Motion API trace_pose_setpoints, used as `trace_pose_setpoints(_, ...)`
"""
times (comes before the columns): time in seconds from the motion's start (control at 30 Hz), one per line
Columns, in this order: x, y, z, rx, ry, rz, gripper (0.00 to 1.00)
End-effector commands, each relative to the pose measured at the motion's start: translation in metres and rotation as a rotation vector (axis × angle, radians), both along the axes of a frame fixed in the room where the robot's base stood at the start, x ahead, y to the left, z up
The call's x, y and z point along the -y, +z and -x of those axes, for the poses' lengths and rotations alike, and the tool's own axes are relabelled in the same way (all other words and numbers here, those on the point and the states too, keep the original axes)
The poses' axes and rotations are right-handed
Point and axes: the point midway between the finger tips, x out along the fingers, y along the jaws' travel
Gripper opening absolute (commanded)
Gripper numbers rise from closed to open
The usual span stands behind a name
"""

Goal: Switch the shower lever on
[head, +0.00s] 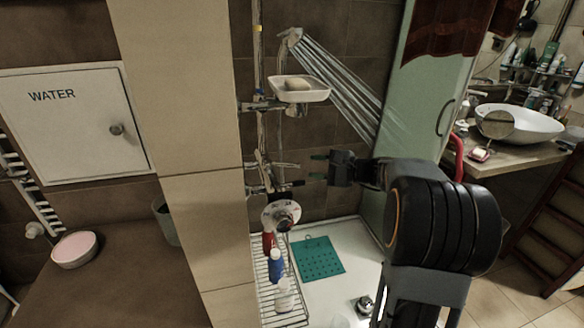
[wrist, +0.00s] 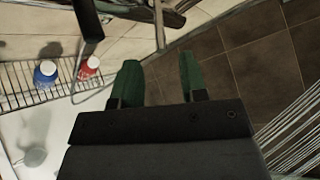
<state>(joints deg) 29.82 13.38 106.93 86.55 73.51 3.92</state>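Chrome shower fittings (head: 262,180) are on the brown tiled wall in the head view. A short dark-ended lever (head: 293,184) sticks out from them to the right. White streaks like water run from the shower head (head: 291,37) down to the right. My gripper (head: 318,167) is right of the lever and slightly above it in the picture, its two green-tipped fingers apart and pointing left. In the wrist view my gripper (wrist: 158,68) is open with nothing between its fingers. A dark bar (wrist: 87,18) shows left of the fingers there; I cannot tell whether it is the lever.
A round dial (head: 281,215) is below the fittings. A wire rack (head: 297,317) holds several bottles beneath it. A soap dish (head: 300,90) is above. A glass panel (head: 420,90) stands to the right. A teal mat (head: 318,259) lies on the white shower floor.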

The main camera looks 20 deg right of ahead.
Motion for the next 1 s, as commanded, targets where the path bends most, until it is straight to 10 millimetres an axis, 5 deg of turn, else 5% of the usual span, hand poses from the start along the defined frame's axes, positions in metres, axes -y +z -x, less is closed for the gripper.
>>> trace_pose_setpoints(0.33, 0.034, 0.011, 0.033, 0.001, -0.002, 0.003, 0.39)
trace_pose_setpoints(0.8, 0.031, 0.011, 0.033, -0.006, 0.001, 0.011, 0.39)
trace_pose_setpoints(1.0, 0.025, -0.010, 0.036, -0.060, 0.012, 0.093, 0.21)
